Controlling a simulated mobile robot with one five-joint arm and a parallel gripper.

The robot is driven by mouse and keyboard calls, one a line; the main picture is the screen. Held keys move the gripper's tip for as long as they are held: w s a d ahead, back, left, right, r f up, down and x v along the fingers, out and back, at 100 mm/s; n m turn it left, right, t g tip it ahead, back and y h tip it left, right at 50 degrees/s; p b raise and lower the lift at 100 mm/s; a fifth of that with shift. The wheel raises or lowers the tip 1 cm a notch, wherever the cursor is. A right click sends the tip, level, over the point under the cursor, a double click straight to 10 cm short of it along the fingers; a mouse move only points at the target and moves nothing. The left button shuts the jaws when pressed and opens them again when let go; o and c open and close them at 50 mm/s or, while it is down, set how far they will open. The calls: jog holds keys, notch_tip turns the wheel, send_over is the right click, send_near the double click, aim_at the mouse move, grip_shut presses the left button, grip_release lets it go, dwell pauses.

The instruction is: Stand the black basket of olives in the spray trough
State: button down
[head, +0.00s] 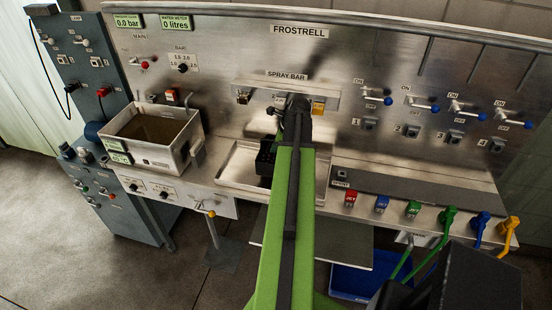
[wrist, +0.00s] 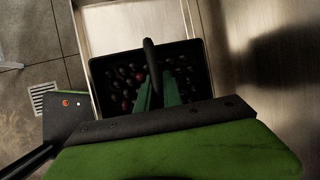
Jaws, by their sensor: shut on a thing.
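The black basket (head: 264,160) shows in the head view at the spray trough (head: 236,172), partly hidden behind my arm. In the wrist view the basket (wrist: 118,58) holds many small dark and reddish olives (wrist: 124,76). My gripper (wrist: 157,80) has green fingers, shut on the basket's black upright handle (wrist: 150,56). The trough's bare metal (wrist: 98,22) shows beyond the basket in the wrist view. The basket looks level and within the trough's outline. I cannot tell whether its bottom touches the trough floor.
A steel tank (head: 148,140) stands left of the trough. Spray bar fittings (head: 318,106) are on the panel behind it. Coloured jet valves (head: 382,204) line the shelf at the right, and a blue bin (head: 362,282) sits below.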

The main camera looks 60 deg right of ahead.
jog(key=shift+w+d+f, duration=0.15)
jog(key=shift+w, duration=0.05)
notch_tip(320, 180, down, 4)
jog(key=b, duration=0.4)
jog(key=shift+f, duration=0.15)
jog(key=shift+r, duration=0.25)
jog(key=shift+f, duration=0.2)
jog(key=c, duration=1.5)
grip_release()
